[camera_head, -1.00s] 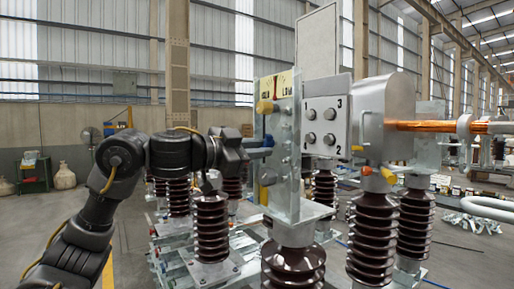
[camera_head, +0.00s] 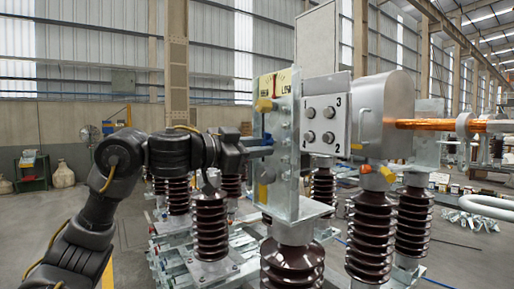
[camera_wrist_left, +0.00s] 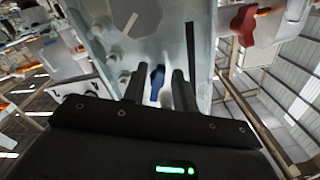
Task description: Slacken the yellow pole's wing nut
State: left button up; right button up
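A yellow wing nut (camera_head: 265,105) sticks out from the left side of the upright metal plate (camera_head: 285,165), near its top. A blue wing nut (camera_head: 268,139) sits lower on the same plate, and another yellow part (camera_head: 267,177) shows below it. My left gripper (camera_head: 262,150) is at the blue wing nut, below the upper yellow one. In the left wrist view the blue wing nut (camera_wrist_left: 157,82) lies between the two open fingers (camera_wrist_left: 158,88), with a gap on each side. A red wing nut (camera_wrist_left: 243,25) shows at upper right there. My right gripper is out of view.
A panel with numbered knobs (camera_head: 327,124) stands just right of the plate. A grey housing (camera_head: 384,112) with a copper bar (camera_head: 430,124) is further right. Brown ribbed insulators (camera_head: 211,225) stand below. Open floor lies at left.

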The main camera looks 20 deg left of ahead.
pick_arm(q)
jog(key=shift+o, duration=0.9)
jog(key=b+v, duration=0.4)
jog(key=v, duration=0.7)
jog(key=shift+o, duration=0.4)
jog(key=shift+w+d, duration=0.1)
dwell(1.0)
